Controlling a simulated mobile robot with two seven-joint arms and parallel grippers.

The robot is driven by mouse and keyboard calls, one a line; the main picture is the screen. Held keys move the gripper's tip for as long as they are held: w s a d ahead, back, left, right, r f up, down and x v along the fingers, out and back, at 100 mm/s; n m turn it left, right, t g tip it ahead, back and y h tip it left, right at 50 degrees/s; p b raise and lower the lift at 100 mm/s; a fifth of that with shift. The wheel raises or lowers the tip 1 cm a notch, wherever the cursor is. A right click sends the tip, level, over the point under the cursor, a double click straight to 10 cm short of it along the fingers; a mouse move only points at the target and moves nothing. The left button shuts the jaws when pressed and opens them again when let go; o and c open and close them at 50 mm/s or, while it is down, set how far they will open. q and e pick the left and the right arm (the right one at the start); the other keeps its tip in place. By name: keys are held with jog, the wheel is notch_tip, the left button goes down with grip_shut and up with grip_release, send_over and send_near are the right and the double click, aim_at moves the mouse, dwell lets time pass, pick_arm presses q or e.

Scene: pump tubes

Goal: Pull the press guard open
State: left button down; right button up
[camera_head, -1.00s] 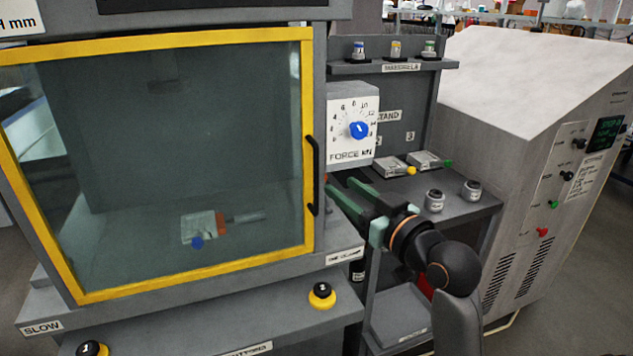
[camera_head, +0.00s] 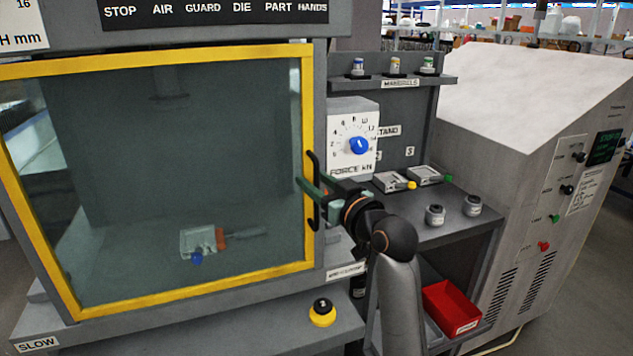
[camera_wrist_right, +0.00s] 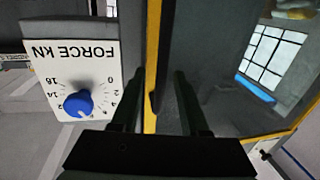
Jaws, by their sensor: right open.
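The press guard is a clear panel in a yellow frame (camera_head: 190,288), and it looks shut across the press front. Its black upright handle (camera_head: 316,217) is on the right side of the frame. My right gripper (camera_head: 312,186) is at the handle, at about its mid-height, with its green fingers apart. In the right wrist view the two dark fingers (camera_wrist_right: 157,85) stand on either side of the yellow frame edge (camera_wrist_right: 152,45) and the dark handle (camera_wrist_right: 154,103). Whether they touch the handle I cannot tell. My left gripper is not in view.
The force dial box (camera_head: 352,165) with a blue knob sits close right of the handle. A grey side shelf (camera_head: 455,230) holds small parts, with a red bin (camera_head: 452,306) below. A yellow-black button (camera_head: 322,312) is on the front ledge. A large grey cabinet (camera_head: 530,150) stands right.

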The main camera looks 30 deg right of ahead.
grip_shut()
dwell(1.4)
